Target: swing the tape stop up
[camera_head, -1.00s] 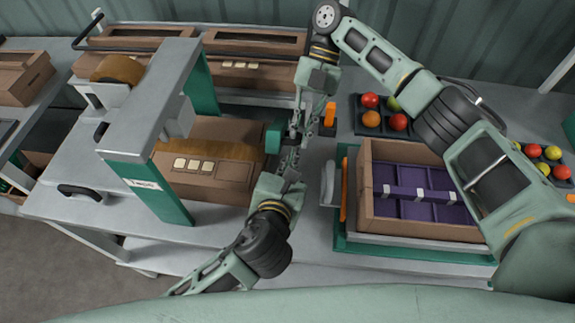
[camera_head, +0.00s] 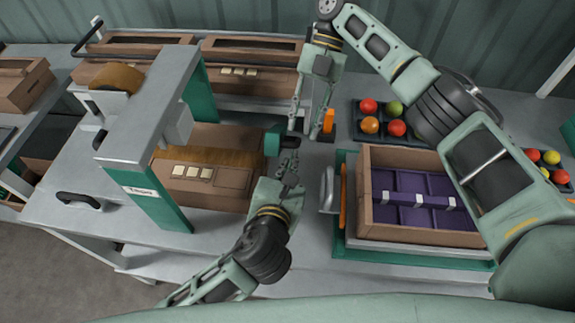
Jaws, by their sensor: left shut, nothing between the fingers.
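A dark green block (camera_head: 272,143), which looks like the tape stop, stands at the right end of a brown carton (camera_head: 205,182) under the taping machine's arch (camera_head: 150,105). I cannot tell its hinge or exact angle. My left gripper (camera_head: 292,160) is shut and empty, just right of and below the green block, with a small gap visible. My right gripper (camera_head: 303,134) points down from above, to the right of the block. Its two fingers are spread, with nothing seen between them.
An orange upright piece (camera_head: 328,121) stands close beside the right gripper's fingers. A brown crate with purple dividers (camera_head: 365,222) sits on a green-edged stand at the right. Trays of tomatoes (camera_head: 383,135) lie behind it. More cartons (camera_head: 250,52) line the back.

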